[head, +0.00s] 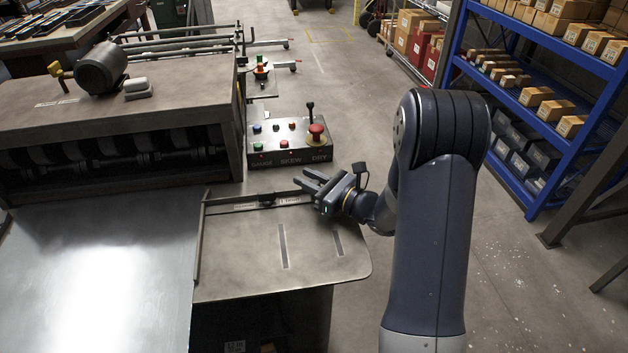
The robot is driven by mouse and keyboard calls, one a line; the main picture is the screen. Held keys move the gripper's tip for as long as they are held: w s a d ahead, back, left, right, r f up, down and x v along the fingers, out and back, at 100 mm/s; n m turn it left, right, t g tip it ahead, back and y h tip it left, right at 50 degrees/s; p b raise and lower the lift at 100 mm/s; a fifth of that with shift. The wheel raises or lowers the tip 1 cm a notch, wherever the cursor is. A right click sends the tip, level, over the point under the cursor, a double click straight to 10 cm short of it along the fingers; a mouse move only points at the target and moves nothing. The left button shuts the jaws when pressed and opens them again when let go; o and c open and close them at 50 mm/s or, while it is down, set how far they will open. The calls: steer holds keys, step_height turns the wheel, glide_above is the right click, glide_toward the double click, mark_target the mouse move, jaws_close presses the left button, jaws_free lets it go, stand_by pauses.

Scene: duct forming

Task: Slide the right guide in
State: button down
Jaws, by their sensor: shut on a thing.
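The right guide (199,240) is a dark narrow rail along the left edge of the grey side table (320,262). It lies beside the right edge of the shiny metal sheet (90,280); whether they touch cannot be told. A dark bar with a small black knob (268,204) runs right from its far end, along pale scale labels. My gripper (311,184) is at the far right of the table, at the right end of this bar. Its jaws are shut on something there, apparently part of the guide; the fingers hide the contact.
A control box (290,143) with coloured buttons, a red knob and an upright lever stands just behind my gripper. The forming machine (120,130) with rollers fills the left. A blue shelf (545,100) with boxes stands at right.

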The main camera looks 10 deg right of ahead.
steer(key=c, duration=1.2)
jaws_free()
steer(key=shift+a, duration=0.3)
steer(key=shift+d, duration=0.1)
steer(key=shift+s+d, duration=0.2)
steer(key=b+v, duration=0.1)
steer(key=v, duration=0.9)
steer(key=shift+s+b, duration=0.1)
steer(key=shift+b, duration=0.3)
